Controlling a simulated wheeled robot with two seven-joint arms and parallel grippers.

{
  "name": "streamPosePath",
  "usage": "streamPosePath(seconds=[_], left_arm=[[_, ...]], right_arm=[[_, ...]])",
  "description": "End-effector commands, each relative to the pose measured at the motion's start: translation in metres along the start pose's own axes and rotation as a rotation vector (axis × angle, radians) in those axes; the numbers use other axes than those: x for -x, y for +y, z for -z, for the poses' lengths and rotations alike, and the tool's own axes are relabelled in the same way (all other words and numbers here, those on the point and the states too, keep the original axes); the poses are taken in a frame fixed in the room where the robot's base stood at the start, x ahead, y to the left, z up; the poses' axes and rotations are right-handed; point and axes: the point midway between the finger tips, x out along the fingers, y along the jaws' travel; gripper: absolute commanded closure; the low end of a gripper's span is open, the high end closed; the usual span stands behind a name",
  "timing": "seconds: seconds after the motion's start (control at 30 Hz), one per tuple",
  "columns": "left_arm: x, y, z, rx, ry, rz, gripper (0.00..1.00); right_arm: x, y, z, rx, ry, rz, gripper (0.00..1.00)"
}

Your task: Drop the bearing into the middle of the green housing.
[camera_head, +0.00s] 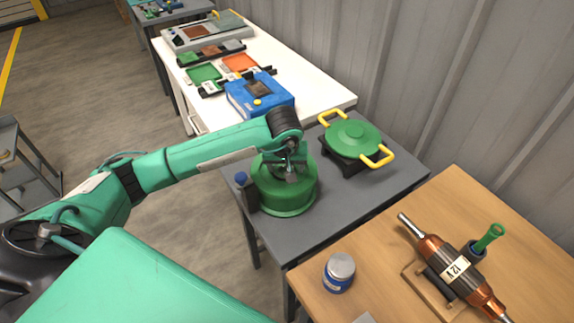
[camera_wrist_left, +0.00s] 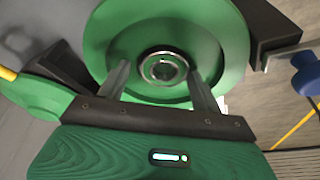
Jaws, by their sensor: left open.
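The green housing (camera_head: 284,203) stands on the grey table, under my left gripper (camera_head: 290,174). In the left wrist view the round housing (camera_wrist_left: 218,45) is seen from above, with a dark central bore. The bearing (camera_wrist_left: 163,68), a shiny metal ring, lies in the middle of the housing and looks level. My left gripper (camera_wrist_left: 157,72) is open, with one finger on each side of the bearing and a visible gap to it. The gripper hides the bearing in the head view. My right gripper is not in view.
A green cover with yellow handles (camera_head: 352,137) sits on a dark stand behind the housing. A blue-handled tool (camera_head: 242,180) stands close at its left. The wooden table holds a rotor (camera_head: 453,268) and a blue jar (camera_head: 339,272). A blue box (camera_head: 260,96) is on the white table.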

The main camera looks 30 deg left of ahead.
Motion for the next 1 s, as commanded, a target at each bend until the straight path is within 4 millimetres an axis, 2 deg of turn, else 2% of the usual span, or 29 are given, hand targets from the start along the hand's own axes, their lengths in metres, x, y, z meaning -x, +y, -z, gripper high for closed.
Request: streamPosePath(seconds=[0.03, 0.2, 0.27, 0.3, 0.5, 0.7, 0.83, 1.0], left_arm=[[-0.005, -0.006, -0.005, 0.001, -0.016, 0.023, 0.23], [0.008, -0.006, -0.001, 0.000, -0.016, 0.023, 0.23], [0.015, -0.005, 0.000, 0.000, -0.007, 0.017, 0.23], [0.024, -0.005, 0.001, -0.001, -0.005, 0.016, 0.23], [0.069, -0.002, 0.002, 0.000, -0.001, 0.010, 0.23], [0.105, -0.001, 0.002, 0.000, -0.002, 0.008, 0.23], [0.119, -0.001, 0.003, 0.001, -0.003, 0.008, 0.23], [0.128, -0.001, 0.002, 0.000, -0.005, 0.008, 0.23]], right_arm=[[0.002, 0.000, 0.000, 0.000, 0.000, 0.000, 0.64], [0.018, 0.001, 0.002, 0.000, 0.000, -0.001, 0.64], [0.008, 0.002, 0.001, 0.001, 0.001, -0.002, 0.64], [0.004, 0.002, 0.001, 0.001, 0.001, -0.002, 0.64], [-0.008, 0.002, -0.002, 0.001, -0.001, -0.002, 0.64], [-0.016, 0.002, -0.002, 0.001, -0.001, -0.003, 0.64], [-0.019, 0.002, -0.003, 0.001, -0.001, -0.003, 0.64], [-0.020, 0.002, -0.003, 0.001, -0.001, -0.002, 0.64]])
